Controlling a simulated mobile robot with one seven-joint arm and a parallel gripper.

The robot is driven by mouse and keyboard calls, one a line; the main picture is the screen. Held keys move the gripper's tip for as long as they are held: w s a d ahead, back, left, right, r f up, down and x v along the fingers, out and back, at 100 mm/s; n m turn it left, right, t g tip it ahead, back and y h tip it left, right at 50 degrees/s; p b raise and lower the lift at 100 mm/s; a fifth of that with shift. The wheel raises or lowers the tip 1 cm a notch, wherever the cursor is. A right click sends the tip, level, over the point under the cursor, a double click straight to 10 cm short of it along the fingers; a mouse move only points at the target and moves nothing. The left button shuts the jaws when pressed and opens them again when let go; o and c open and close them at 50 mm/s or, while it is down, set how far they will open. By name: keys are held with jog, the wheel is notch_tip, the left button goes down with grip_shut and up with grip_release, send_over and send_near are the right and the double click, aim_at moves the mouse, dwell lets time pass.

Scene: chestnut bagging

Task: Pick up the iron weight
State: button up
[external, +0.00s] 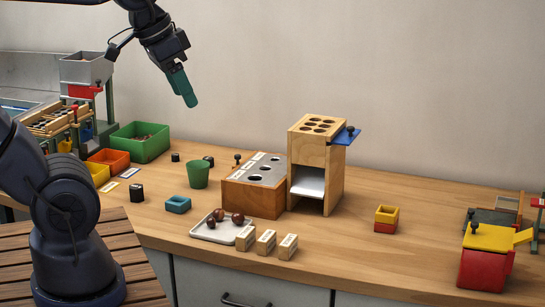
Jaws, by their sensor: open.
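Several small dark objects stand on the left half of the wooden worktop. The largest is a black block with a small top (137,192), near the front left edge. A smaller black piece (175,157) stands farther back, and another dark piece (208,161) is partly hidden behind the green cup. Which of them is the iron weight I cannot tell for sure. My gripper (190,101), with teal fingers, is high above the worktop at the back left, pointing down and slightly right. It is open and empty, well apart from all of them.
A green bin (141,152) is at the back left.

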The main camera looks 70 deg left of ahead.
jog(key=w+a+f+n+g+y, duration=0.1)
jog(key=w+a+f+n, duration=0.15)
jog(key=w+a, duration=0.7)
jog(key=w+a+f+n+g, duration=0.15)
jog(key=w+a+n, duration=0.4)
jog(key=a, duration=0.75)
jog(key=w+a+f+n, duration=0.1)
jog(key=a+f, duration=0.4)
jog(key=a, duration=0.4)
jog(key=a+f+n, duration=0.1)
jog(key=a+f, duration=0.4)
jog(key=a, duration=0.4)
jog(key=n+g+h, duration=0.1)
jog(key=n+g, duration=0.1)
jog(key=n, duration=0.4)
send_over(136, 186)
notch_tip(136, 186, down, 22)
jog(key=shift+f, duration=5.2)
jog(key=c, duration=1.3)
grip_shut()
